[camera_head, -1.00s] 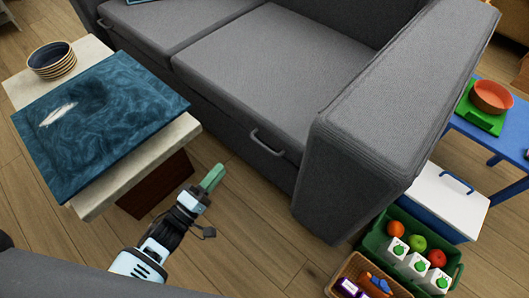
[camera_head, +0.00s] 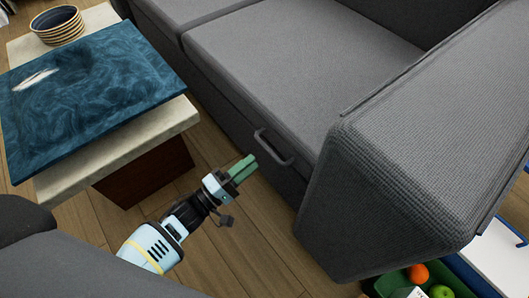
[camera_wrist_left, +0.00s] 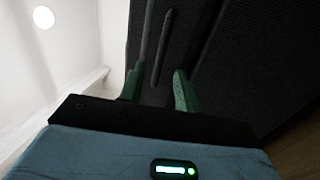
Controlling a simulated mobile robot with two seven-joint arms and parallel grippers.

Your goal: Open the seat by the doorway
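The grey seat (camera_head: 270,65) of the sofa is closed, its cushion lying flat. A dark bar handle (camera_head: 274,148) is on its front face, near the armrest. My left gripper (camera_head: 244,167) is just short of the handle, with its green fingers pointing towards it. In the left wrist view the two fingers (camera_wrist_left: 158,76) stand apart, with nothing between them. The handle (camera_wrist_left: 161,46) shows there beyond the fingertips, roughly lined up with the gap. My right gripper is not in view.
The thick sofa armrest (camera_head: 420,150) rises at the right. A green crate (camera_head: 392,284) with fruit is at bottom right. Wooden floor (camera_head: 235,260) lies open between.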

